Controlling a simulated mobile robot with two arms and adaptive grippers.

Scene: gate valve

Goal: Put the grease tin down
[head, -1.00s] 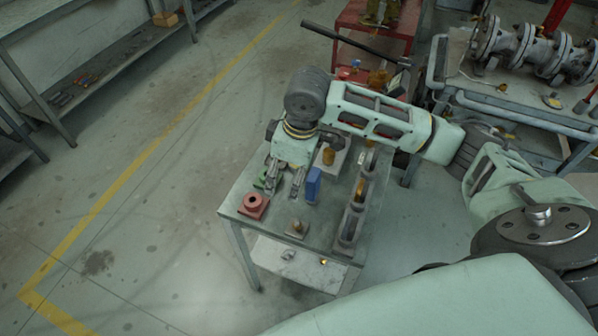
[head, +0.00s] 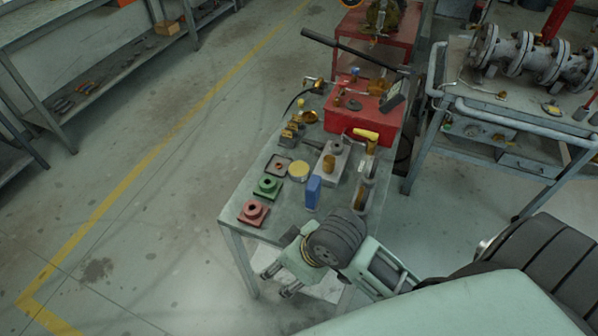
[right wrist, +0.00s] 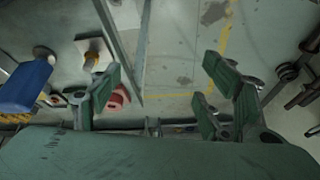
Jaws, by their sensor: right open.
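A round tin with a yellowish lid, which looks like the grease tin (head: 298,171), sits flat on the workbench top (head: 236,207) in the head view. It stands between the green block with a ring (head: 267,187) and the grey plate (head: 334,160) with an amber part. Nothing holds it. My right gripper (head: 279,281) is off the bench's near edge, clear of the tin. In the right wrist view my right gripper (right wrist: 168,86) has its fingers wide apart with nothing between them. My left gripper is not in view.
A red block (head: 253,212) and an upright blue block (head: 313,193) stand near the bench's front. A red toolbox (head: 362,110) is at the back right. The blue block also shows in the right wrist view (right wrist: 25,86). Open floor lies left of the bench.

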